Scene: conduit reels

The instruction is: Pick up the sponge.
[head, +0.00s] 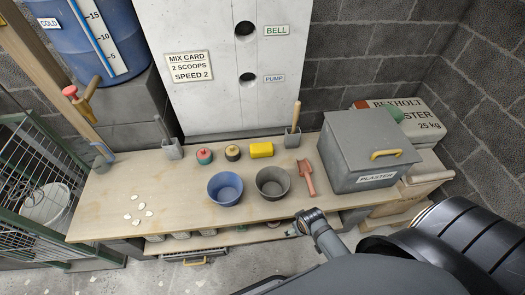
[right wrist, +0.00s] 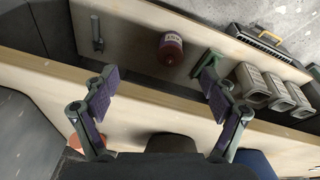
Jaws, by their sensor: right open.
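The sponge appears to be the yellow block (head: 261,150) lying on the wooden bench (head: 170,180), toward the back, behind the two bowls. My right gripper (head: 298,227) is at the front edge of the bench, well in front of the sponge and apart from it. In the right wrist view the right gripper (right wrist: 157,88) has its two fingers wide apart with nothing between them. The sponge cannot be made out in that view. My left gripper is not in view.
A blue bowl (head: 225,188) and a grey bowl (head: 272,183) stand between the gripper and the sponge. A bottle (right wrist: 171,48) is on the lower shelf.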

